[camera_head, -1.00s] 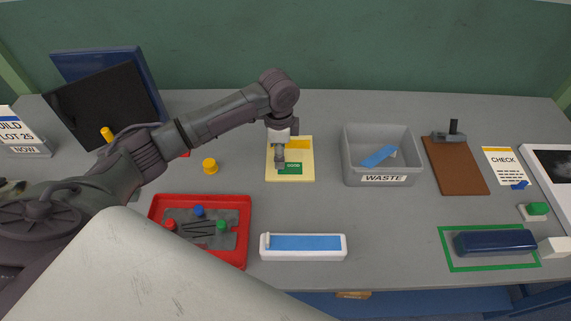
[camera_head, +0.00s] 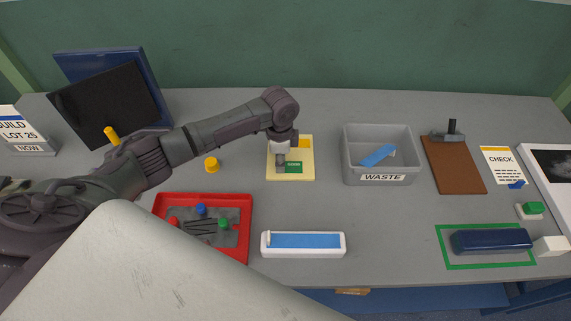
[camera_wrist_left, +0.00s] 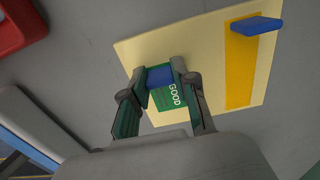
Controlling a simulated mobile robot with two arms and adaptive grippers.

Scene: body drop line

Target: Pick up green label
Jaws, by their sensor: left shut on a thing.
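The green label (camera_head: 294,167), marked GOOD, is at the lower middle of a pale yellow card (camera_head: 304,177) on the grey table. In the left wrist view the label (camera_wrist_left: 168,98) has a blue tab (camera_wrist_left: 160,77) at its far end. My left gripper (camera_head: 281,163) reaches down over the card. In the left wrist view my left gripper (camera_wrist_left: 160,72) is shut with its fingers on either side of the blue tab. I cannot tell whether the label is clear of the card. My right gripper is not in view.
A yellow strip with a blue tab (camera_wrist_left: 256,25) lies on the card beside the label. The grey WASTE bin (camera_head: 351,170) stands to the right. A red tray (camera_head: 246,205) and a white box with a blue strip (camera_head: 304,252) are in front. A yellow knob (camera_head: 212,165) is left.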

